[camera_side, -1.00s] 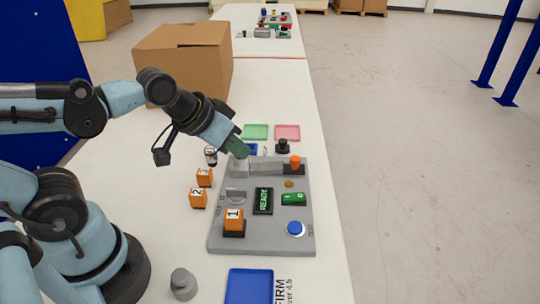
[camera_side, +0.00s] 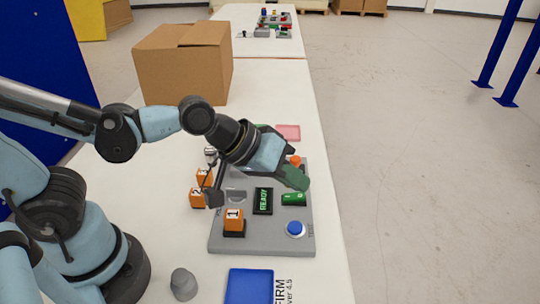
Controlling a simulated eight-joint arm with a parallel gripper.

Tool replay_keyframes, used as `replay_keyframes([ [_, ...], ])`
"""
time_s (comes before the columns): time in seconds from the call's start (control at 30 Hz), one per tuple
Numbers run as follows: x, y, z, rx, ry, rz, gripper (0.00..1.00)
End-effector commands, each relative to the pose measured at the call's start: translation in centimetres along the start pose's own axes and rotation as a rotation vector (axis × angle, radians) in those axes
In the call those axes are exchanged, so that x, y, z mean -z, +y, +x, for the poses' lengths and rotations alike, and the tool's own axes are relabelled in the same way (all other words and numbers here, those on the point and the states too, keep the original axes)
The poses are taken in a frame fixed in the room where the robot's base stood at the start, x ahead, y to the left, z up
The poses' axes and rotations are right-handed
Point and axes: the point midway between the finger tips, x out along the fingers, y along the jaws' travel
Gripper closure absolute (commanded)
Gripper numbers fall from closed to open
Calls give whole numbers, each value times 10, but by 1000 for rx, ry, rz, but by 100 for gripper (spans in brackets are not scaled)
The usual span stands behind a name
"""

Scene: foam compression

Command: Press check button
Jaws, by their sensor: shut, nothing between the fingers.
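The blue round button (camera_side: 295,229) sits on a pale base at the lower right of the grey panel (camera_side: 268,240), with small lettering beside it. I take it for the check button. My gripper (camera_side: 301,184) is shut and empty, its green fingers over the panel's upper right part. It is above and behind the blue button, apart from it. The display (camera_side: 263,201) on the panel reads READY. A green part (camera_side: 293,199) lies just below my fingertips in the picture. My gripper and wrist hide much of the panel's far end.
An orange cube marked 1 (camera_side: 234,220) stands on the panel's left side, with more orange cubes (camera_side: 198,198) left of the panel. An orange knob (camera_side: 295,160) is behind my gripper. A blue tray (camera_side: 249,287) and a grey cylinder (camera_side: 183,284) are in front. A cardboard box (camera_side: 185,65) stands behind.

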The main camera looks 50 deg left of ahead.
Motion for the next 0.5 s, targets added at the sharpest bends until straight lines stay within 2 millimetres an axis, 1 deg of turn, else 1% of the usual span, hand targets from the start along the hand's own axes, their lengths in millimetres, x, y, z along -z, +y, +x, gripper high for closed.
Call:
replay_keyframes([
  [0.5, -22, -22, 32, 1, 0, 1, 100],
])
